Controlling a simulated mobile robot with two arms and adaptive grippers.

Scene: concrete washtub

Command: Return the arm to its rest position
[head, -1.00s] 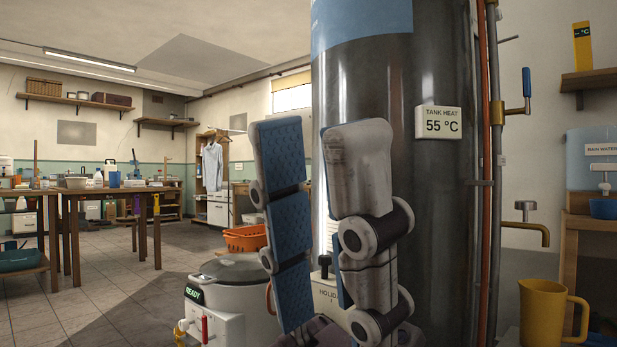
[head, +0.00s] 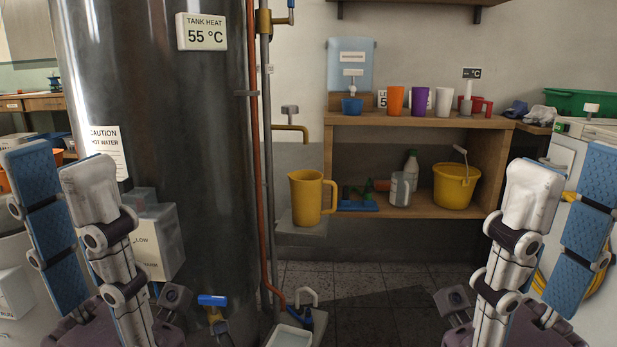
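My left gripper (head: 58,168) is at the far left of the head view, in front of the dark tank. Its two fingers point up and stand apart, with nothing between them. My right gripper (head: 567,180) is at the far right, also upright with its fingers apart and empty. Both grippers are clear of the shelf items, near the lower corners of the view. The upper parts of both arms are out of view.
The tall tank (head: 160,150) with copper pipes (head: 256,150) stands at left. A yellow jug (head: 309,198) sits on a small ledge. A wooden shelf unit (head: 420,121) holds several cups and a yellow bucket (head: 456,185).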

